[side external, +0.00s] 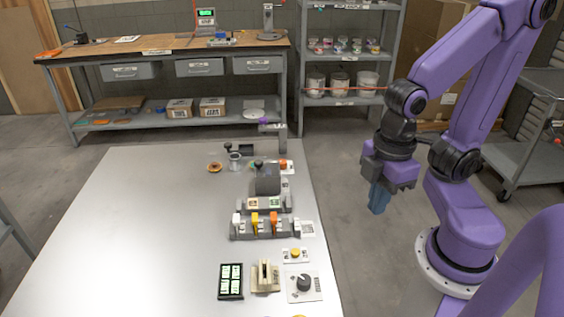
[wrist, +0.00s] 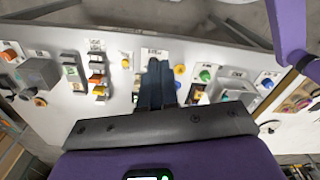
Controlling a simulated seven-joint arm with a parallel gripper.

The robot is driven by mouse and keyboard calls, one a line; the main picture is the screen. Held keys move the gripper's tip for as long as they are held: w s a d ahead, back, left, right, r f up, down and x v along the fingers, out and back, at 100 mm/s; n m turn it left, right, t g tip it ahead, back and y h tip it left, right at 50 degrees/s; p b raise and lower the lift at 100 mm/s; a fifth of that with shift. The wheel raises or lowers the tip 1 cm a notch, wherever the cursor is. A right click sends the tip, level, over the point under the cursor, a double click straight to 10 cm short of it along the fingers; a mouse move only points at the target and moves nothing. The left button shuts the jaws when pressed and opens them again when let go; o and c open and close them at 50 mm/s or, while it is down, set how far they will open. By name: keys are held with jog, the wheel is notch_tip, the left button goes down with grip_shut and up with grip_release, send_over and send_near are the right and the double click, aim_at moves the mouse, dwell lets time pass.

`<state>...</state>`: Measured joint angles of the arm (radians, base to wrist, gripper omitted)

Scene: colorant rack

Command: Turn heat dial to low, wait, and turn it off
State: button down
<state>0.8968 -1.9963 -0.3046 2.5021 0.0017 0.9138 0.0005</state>
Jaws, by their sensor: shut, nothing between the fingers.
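The heat dial (side external: 305,282) appears to be the dark round knob on a white plate near the table's front right corner. Its setting is too small to read. In the wrist view a white labelled plate (wrist: 154,52) shows just past my fingertips, and my fingers hide most of what lies there. My gripper (side external: 377,207) hangs in the air to the right of the table, fingers pointing down, apart from the dial. It also shows in the wrist view (wrist: 159,66), with the two blue-grey fingers shut and nothing held.
A yellow button (side external: 295,253) sits just behind the dial. A beige device (side external: 265,276) and a dark panel with lit green displays (side external: 230,281) stand to its left. A row of levers (side external: 257,226) is farther back. The left half of the table (side external: 130,230) is clear.

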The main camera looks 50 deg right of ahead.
jog(key=c, duration=1.1)
grip_release()
jog(key=shift+w+a, duration=0.1)
jog(key=shift+w, duration=0.05)
jog(key=shift+c, duration=0.2)
jog(key=o, duration=0.4)
jog(key=w+m, duration=0.1)
jog(key=w+a+m, duration=0.1)
jog(key=w, duration=0.1)
jog(key=w+a+r+m, duration=0.1)
jog(key=w, duration=0.1)
jog(key=shift+w+a, duration=0.15)
jog(key=shift+w, duration=0.05)
jog(key=w+d+m, duration=0.2)
jog(key=w+m, duration=0.5)
jog(key=w, duration=0.6)
jog(key=w+d+m, duration=0.3)
jog(key=w+m, duration=0.3)
jog(key=w, duration=0.8)
jog(key=m, duration=1.1)
send_over(282, 161)
notch_tip(282, 161, down, 7)
notch_tip(282, 161, down, 17)
jog(key=shift+s+a+f, duration=0.1)
